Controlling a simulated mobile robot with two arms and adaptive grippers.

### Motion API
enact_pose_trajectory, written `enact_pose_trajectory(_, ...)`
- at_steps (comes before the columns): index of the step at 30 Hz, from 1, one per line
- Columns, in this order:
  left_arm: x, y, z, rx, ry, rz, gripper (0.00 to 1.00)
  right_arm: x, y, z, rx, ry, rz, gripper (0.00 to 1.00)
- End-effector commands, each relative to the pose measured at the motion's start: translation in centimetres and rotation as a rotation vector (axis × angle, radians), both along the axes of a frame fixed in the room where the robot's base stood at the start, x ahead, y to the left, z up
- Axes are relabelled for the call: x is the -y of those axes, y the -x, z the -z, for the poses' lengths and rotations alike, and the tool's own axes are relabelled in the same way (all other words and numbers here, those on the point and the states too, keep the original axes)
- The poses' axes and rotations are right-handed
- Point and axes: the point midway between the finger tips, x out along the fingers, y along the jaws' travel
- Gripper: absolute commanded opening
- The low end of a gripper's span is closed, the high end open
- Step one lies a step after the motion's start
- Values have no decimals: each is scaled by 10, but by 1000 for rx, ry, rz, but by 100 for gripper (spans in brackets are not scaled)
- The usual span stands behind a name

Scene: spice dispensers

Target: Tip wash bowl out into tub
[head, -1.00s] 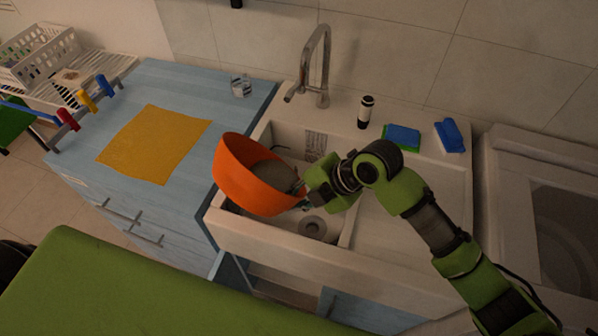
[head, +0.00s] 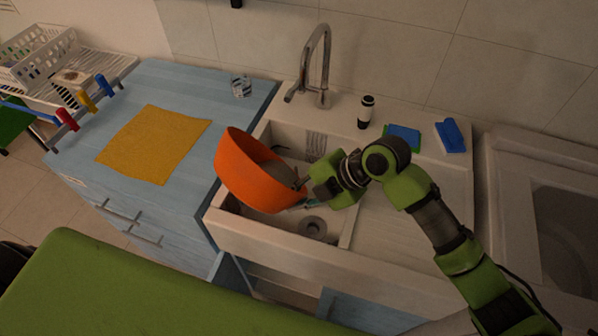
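The orange wash bowl (head: 250,177) is tilted over the left basin of the white sink (head: 255,236). Its open side faces up and to the right, and a greyish inside shows. I cannot tell whether it rests on the basin or what is in it. My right gripper (head: 301,194) is at the bowl's right rim, with its fingers spread apart on either side of it. A drain (head: 313,228) shows in the basin below. My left gripper is not in view.
A tall faucet (head: 322,60) stands behind the sink. A dark-and-white bottle (head: 366,112), a blue-green sponge (head: 403,137) and a blue brush (head: 450,135) are on its back ledge. A yellow cloth (head: 153,144) and a glass (head: 241,86) lie on the blue counter. A white tub (head: 565,255) stands at right.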

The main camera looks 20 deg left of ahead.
Motion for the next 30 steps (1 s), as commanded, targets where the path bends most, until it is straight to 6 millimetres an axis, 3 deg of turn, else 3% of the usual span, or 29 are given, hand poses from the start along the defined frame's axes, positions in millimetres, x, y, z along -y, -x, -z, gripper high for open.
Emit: enact_pose_trajectory(30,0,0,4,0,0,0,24,2,-4,-8,-81,-62,-1,0)
